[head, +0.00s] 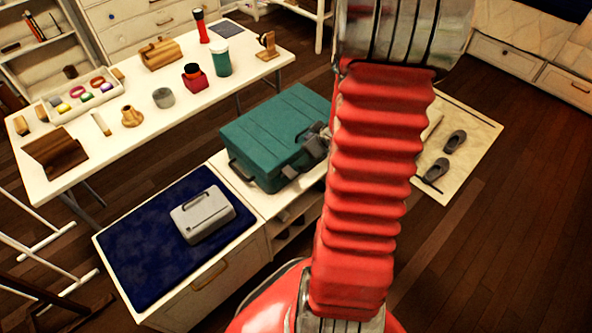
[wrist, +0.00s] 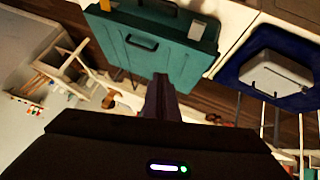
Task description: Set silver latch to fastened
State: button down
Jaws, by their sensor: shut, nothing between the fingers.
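A teal case (head: 275,135) stands on the low white cabinet, its right end hidden behind my arm in the head view. In the wrist view the case (wrist: 150,55) shows a dark handle, an orange-yellow latch (wrist: 105,5) and a pale silver latch (wrist: 197,30). Whether the silver latch is fastened cannot be told. My gripper (wrist: 162,78) is shut and empty; its dark fingers point toward the case's lower edge in the picture, left of and below the silver latch. I cannot tell whether they touch the case.
A silver box (head: 203,213) lies on a navy mat (head: 140,255) beside the case. A white table (head: 110,165) with cups, a tray and wooden pieces stands behind. Dark shoes lie on a pale rug (head: 475,165) at right. Wooden floor is open at right.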

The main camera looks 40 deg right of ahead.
jog(key=s+a+f+t+y, duration=0.1)
jog(key=s+f+t+y, duration=0.2)
jog(key=s+f, duration=0.3)
notch_tip(320, 180, down, 4)
jog(key=shift+a+f+m, duration=0.1)
jog(key=shift+a+m, duration=0.2)
jog(key=shift+a, duration=0.05)
send_near(290, 171)
jog(key=w+r, duration=0.1)
jog(key=w, duration=0.1)
jog(key=f, duration=0.3)
jog(key=shift+w+a, duration=0.15)
jog(key=shift+w, duration=0.25)
jog(key=shift+s, duration=0.15)
dwell(0.4)
